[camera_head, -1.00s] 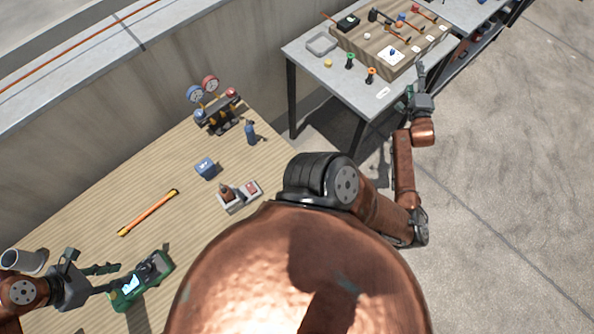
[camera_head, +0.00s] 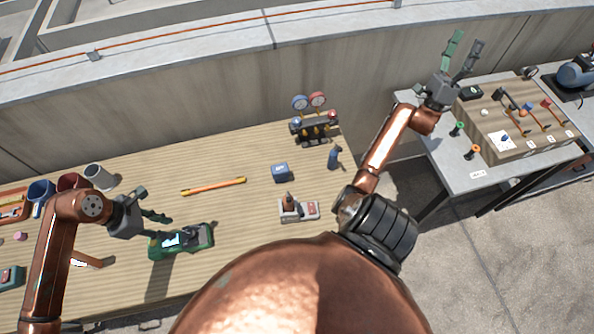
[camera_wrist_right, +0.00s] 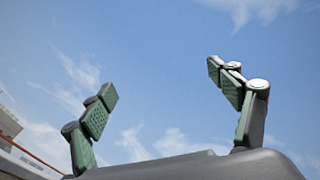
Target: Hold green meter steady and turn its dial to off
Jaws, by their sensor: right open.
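The green meter (camera_head: 182,242) is on the wooden table at the lower left of the head view, with a lit pale screen and a dark face. Its dial is too small to read. My left gripper (camera_head: 160,226) is at the meter's left end. Its fingers look apart, one clear of the meter and the other overlapping its left end; I cannot tell whether they touch. My right gripper (camera_head: 460,58) is raised at the upper right of the head view, far from the meter. It is open and empty, with its fingers (camera_wrist_right: 165,105) against sky in the wrist view.
Cups (camera_head: 101,176) stand at the left. A grey side table (camera_head: 455,177) with tools is at the right.

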